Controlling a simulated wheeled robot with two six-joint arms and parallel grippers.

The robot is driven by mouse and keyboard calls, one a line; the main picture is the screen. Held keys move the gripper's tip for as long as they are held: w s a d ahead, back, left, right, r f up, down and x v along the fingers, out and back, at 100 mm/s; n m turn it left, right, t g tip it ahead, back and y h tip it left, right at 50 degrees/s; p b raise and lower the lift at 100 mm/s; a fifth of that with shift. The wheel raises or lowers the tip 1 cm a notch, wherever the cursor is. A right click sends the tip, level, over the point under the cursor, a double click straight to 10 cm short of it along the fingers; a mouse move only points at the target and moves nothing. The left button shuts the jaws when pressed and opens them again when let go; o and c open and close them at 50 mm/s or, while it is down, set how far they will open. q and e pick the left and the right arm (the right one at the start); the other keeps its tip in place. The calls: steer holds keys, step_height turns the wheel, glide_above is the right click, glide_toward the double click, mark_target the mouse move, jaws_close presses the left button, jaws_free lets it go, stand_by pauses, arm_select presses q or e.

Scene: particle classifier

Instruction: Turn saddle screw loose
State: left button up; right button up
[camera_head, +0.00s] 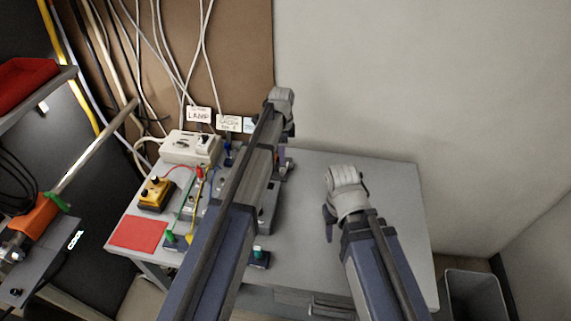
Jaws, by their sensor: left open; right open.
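I cannot pick out the saddle screw; it is too small or hidden behind my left arm. The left arm reaches across the grey table and covers part of the apparatus, whose grey base (268,205) shows at the arm's right edge. My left gripper (286,168) is at the far end of that arm, pointing down beside a dark part of the apparatus, mostly hidden. Whether it touches anything cannot be told. My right gripper (330,224) is open, pointing down over the bare right part of the table, mostly hidden by its own wrist.
On the table (300,270) stand a beige power box (190,148), a yellow box with knobs (156,193) and a red sheet (139,233). Red and green leads run among them. A small green-topped block (259,257) stands near the front. The table's right side is clear. A grey bin (475,295) is at right.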

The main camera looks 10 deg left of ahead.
mark_target(283, 169)
arm_select(q)
steer(key=shift+w+f+b, duration=0.1)
steer(key=shift+f+b, duration=3.8)
steer(key=shift+f, duration=0.05)
arm_select(e)
steer(key=shift+f, duration=3.95)
arm_select(q)
steer(key=shift+c, duration=0.3)
jaws_close()
